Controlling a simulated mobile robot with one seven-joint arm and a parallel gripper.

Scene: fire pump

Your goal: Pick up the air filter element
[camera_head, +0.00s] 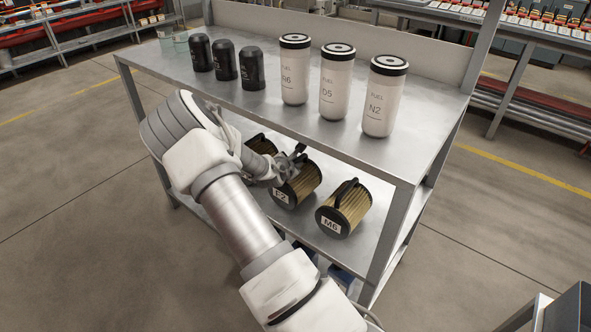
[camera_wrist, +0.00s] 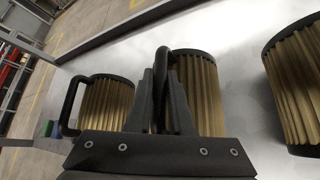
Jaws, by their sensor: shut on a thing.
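Several air filter elements with tan pleats, black end caps and black loop handles lie on their sides on the lower shelf. My gripper (camera_head: 291,160) is at the middle air filter element (camera_head: 305,181), which has a white label on its front cap. In the wrist view my gripper (camera_wrist: 166,80) has its dark fingers closed around the handle of this filter (camera_wrist: 203,92). The filter labelled M6 (camera_head: 352,203) lies to the right in the head view. Another filter (camera_head: 262,144) is partly hidden behind my arm. I cannot tell whether the held filter touches the shelf.
The metal upper shelf (camera_head: 300,130) overhangs the filters closely. On it stand white fuel canisters (camera_head: 333,85) and black canisters (camera_head: 225,60). A shelf post (camera_head: 390,240) stands at the front right corner. In the wrist view, filters flank the held one on both sides.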

